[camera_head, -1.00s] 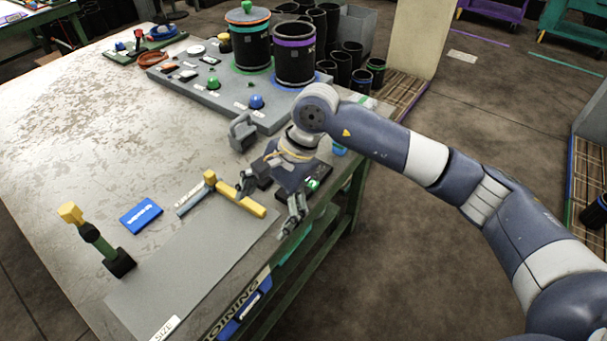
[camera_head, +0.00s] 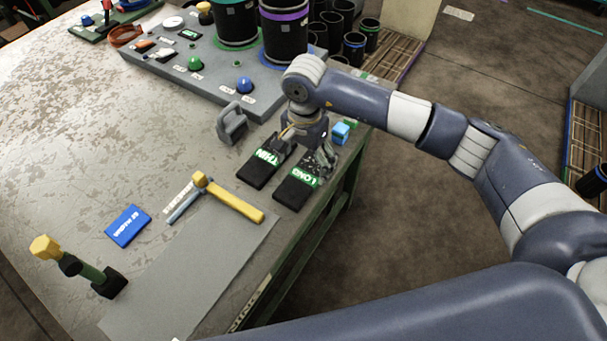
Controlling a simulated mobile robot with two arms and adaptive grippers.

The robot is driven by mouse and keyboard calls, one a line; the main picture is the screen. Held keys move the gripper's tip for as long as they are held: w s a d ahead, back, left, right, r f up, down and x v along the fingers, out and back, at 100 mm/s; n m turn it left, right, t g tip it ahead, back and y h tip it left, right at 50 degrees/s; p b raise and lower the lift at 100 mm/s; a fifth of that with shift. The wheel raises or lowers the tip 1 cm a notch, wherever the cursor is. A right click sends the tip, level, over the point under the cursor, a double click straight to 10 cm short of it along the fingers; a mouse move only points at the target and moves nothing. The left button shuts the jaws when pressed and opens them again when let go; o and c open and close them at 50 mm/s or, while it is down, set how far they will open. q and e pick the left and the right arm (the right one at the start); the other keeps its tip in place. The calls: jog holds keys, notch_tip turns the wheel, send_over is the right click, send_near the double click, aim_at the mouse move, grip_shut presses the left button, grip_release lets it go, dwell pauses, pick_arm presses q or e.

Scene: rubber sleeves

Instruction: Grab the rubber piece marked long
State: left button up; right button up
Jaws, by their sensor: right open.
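A black rubber piece marked LONG in white on green (camera_head: 293,192) lies flat near the table's right edge. A similar black piece marked THIN (camera_head: 255,174) lies just left of it. My right gripper (camera_head: 303,160) is open and empty at the far ends of these two pieces. One finger is by the THIN piece and the other is by the LONG piece, partly covering its far end. I cannot tell whether the fingers touch either piece. My left gripper is not in view.
A yellow-handled hammer (camera_head: 235,202), blue card (camera_head: 128,226) and grey mat (camera_head: 190,275) lie in front. A grey block with a handle (camera_head: 232,123) and a small blue block (camera_head: 341,133) stand near my gripper. A grey board (camera_head: 205,80) carries black cylinders behind.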

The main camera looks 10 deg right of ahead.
aim_at(305, 175)
notch_tip(305, 175, down, 2)
jog(key=shift+s+f+p, duration=0.15)
jog(key=shift+f+p, duration=0.05)
jog(key=shift+p, duration=0.15)
jog(key=shift+f, duration=0.6)
jog(key=c, duration=1.2)
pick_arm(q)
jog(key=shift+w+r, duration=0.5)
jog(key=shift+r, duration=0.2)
pick_arm(e)
jog(key=shift+c, duration=0.7)
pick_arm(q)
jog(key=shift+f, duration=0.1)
pick_arm(e)
jog(key=shift+r, duration=0.15)
